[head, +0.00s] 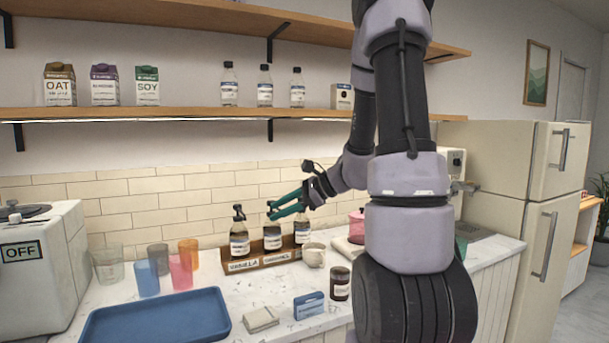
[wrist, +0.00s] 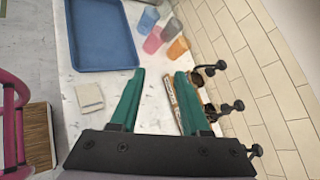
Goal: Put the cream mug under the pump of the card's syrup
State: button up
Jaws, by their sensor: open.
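The cream mug (head: 314,254) stands on the counter at the right front end of the syrup rack; I cannot make it out in the wrist view. The wooden rack (head: 262,262) holds three dark syrup bottles with pumps: left (head: 239,240), middle (head: 272,238) and right (head: 302,230). Its left label seems to read vanilla; the others are unclear. My gripper (head: 272,210) is open and empty, its green fingers pointing left at pump height near the middle bottle. In the wrist view my gripper (wrist: 160,75) shows the pumps (wrist: 238,105) to its right. No card is readable.
A blue tray (head: 155,318), coloured cups (head: 180,270), a beige block (head: 261,319), a blue box (head: 309,305) and a dark jar (head: 340,283) stand on the counter. A shelf (head: 200,113) runs above. A pink item (head: 357,225) is behind my arm.

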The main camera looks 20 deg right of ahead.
jog(key=s+a+r+n+g+h, duration=0.2)
jog(key=s+a+r+n, duration=0.15)
jog(key=s+n, duration=0.2)
jog(key=s+a+r+n+g+h, duration=0.1)
jog(key=s+a+r+n, duration=0.1)
jog(key=s+r+n, duration=0.35)
jog(key=s+d+r+n+t+h, duration=0.2)
jog(key=s+d+r+n+h, duration=0.1)
jog(key=s, duration=0.5)
jog(key=shift+s+d+r+n+t+h, duration=0.3)
jog(key=shift+d+r+n+t+h, duration=0.1)
jog(key=shift+r+n+h, duration=0.4)
